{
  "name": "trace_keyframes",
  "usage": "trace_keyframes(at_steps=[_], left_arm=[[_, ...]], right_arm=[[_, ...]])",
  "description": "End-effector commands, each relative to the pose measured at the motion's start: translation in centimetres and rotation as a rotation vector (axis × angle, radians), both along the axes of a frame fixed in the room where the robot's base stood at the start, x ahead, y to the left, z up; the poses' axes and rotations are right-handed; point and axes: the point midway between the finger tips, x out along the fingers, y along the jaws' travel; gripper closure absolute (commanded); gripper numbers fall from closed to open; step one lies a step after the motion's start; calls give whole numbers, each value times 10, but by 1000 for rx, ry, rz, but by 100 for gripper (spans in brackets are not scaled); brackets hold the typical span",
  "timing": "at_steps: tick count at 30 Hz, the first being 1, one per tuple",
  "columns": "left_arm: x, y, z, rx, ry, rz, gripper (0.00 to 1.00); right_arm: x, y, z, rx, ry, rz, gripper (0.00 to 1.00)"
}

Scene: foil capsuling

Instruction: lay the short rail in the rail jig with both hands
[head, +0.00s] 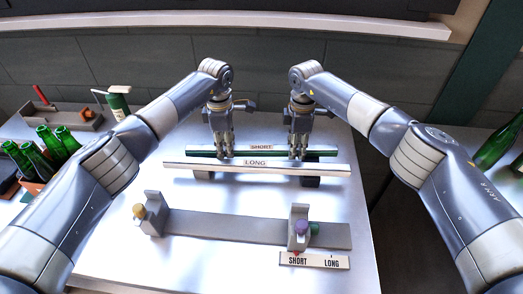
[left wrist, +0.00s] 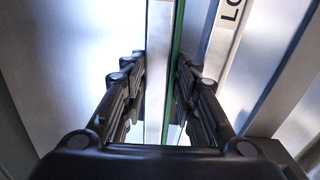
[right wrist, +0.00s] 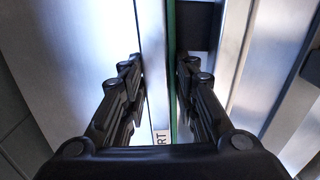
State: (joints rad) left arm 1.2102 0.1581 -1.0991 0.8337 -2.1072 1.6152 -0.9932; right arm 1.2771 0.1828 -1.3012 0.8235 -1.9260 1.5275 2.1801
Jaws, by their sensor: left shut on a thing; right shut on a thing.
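The short rail (head: 262,148), green-sided with a "SHORT" label, lies behind the long rail (head: 257,166), which is pale and labelled "LONG". My left gripper (head: 225,154) is shut on the short rail near its left part; the rail also shows between its fingers in the left wrist view (left wrist: 158,70). My right gripper (head: 297,154) is shut on it further right, and the rail shows in the right wrist view (right wrist: 154,60). The rail jig (head: 225,226) is a grey bar with upright end blocks at the table's front. It is empty.
Dark supports (head: 311,181) hold up the long rail between the short rail and the jig. A "SHORT / LONG" sign (head: 314,261) lies by the jig's right block. Green bottles (head: 45,150) stand at the left, and one (head: 497,145) at the right.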

Motion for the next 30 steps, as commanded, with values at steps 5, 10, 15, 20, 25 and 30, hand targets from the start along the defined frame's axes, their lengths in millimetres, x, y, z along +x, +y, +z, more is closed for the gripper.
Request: trace_keyframes(at_steps=[5, 10, 15, 20, 25, 30], left_arm=[[1, 0, 2, -1, -2, 0, 100], [1, 0, 7, -2, -2, 0, 100], [1, 0, 18, -2, -2, 0, 100], [1, 0, 33, -2, -2, 0, 100], [1, 0, 46, -2, -2, 0, 100], [1, 0, 52, -2, -2, 0, 100]], right_arm=[[1, 0, 2, 1, -2, 0, 100], [1, 0, 7, 1, -2, 0, 100], [1, 0, 18, 1, -2, 0, 100], [1, 0, 32, 1, -2, 0, 100], [1, 0, 46, 1, -2, 0, 100], [1, 0, 52, 1, -2, 0, 100]])
